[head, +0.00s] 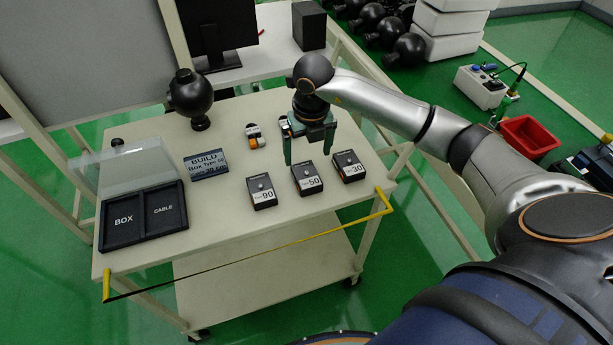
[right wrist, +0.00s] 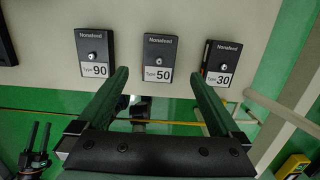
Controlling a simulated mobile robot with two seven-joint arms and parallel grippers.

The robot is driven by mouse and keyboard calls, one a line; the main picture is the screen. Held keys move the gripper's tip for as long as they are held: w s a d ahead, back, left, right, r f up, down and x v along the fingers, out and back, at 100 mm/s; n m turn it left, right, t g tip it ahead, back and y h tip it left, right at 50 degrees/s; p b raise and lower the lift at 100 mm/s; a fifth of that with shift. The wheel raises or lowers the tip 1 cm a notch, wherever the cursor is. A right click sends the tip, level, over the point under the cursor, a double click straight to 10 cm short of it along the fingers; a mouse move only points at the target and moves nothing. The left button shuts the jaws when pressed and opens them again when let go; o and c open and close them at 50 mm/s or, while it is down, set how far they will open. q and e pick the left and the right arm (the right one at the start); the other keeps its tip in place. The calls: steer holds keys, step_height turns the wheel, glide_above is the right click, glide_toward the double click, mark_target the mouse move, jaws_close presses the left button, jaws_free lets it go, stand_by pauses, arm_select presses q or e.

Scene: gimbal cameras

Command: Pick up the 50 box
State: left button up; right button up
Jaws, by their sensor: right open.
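The 50 box (head: 307,179) is a small black box with a white label and a round knob, lying on the cart top between two like boxes. In the right wrist view the 50 box (right wrist: 159,58) shows beyond the fingertips, about midway between them. My right gripper (head: 308,158) has green fingers, is open and empty, and hangs above and behind the 50 box. In the right wrist view its fingers (right wrist: 158,75) are spread wide, with nothing between them.
The 90 box (head: 262,192) lies left of the 50 box and the 30 box (head: 348,166) lies right, with narrow gaps. A black gimbal (head: 190,97) stands behind.

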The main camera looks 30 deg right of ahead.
mark_target(307, 175)
steer(key=shift+w+f+p, duration=0.15)
steer(key=shift+f+p, duration=0.1)
steer(key=shift+f, duration=1.7)
steer(key=shift+w+f+p, duration=0.1)
steer(key=shift+f+p, duration=0.1)
steer(key=shift+f, duration=1.75)
steer(key=shift+f, duration=0.25)
steer(key=c, duration=1.5)
